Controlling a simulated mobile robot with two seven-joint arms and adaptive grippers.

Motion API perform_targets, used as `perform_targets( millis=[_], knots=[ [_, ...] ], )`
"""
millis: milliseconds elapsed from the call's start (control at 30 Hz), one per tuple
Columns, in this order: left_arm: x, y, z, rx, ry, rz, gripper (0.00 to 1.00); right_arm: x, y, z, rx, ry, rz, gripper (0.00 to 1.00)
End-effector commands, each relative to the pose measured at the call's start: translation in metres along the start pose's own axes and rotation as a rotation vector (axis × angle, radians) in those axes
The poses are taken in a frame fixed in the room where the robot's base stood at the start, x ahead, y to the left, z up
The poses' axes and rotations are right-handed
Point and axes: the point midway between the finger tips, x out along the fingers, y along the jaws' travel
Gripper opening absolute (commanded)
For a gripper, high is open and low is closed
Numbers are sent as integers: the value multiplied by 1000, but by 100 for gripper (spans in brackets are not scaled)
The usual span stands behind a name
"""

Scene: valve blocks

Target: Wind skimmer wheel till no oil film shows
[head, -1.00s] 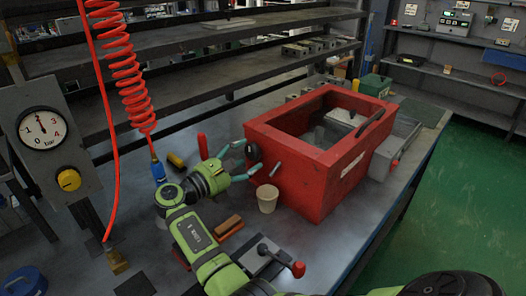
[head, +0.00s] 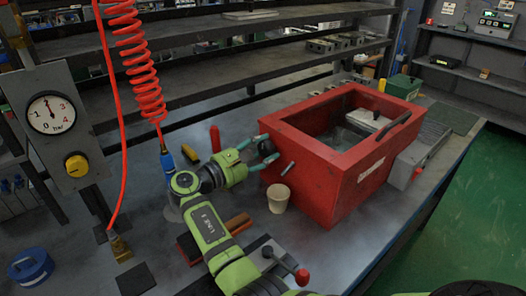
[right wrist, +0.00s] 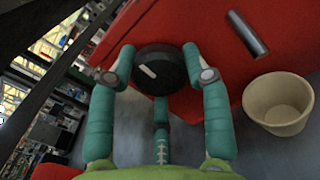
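The red tank (head: 330,172) stands on the bench with its top open. On its left face is a small black wheel (head: 266,147), which shows in the right wrist view as a dark round knob (right wrist: 165,72) with a pale mark. My right gripper (head: 268,149) is at this wheel. The tank's inside (head: 345,132) looks grey; whether an oil film shows there I cannot tell. My left gripper is not in view.
A beige cup (head: 278,198) stands just below a metal spout (head: 288,168) on the tank. A red-handled lever (head: 300,277) and a brown block (head: 238,222) are near my right arm. A pressure gauge (head: 52,113) and coiled red hose (head: 140,65) are at left.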

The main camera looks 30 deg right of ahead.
Motion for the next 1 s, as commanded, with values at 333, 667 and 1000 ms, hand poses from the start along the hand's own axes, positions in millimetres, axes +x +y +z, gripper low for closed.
perform_targets(
  millis=[333,667,1000],
  knots=[
    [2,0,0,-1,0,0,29,1,-2,-6,28,8,-4,16],
    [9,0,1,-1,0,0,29,2,-2,-8,229,9,-7,16],
    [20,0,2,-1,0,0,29,2,-1,-8,469,9,-8,16]
  ],
)
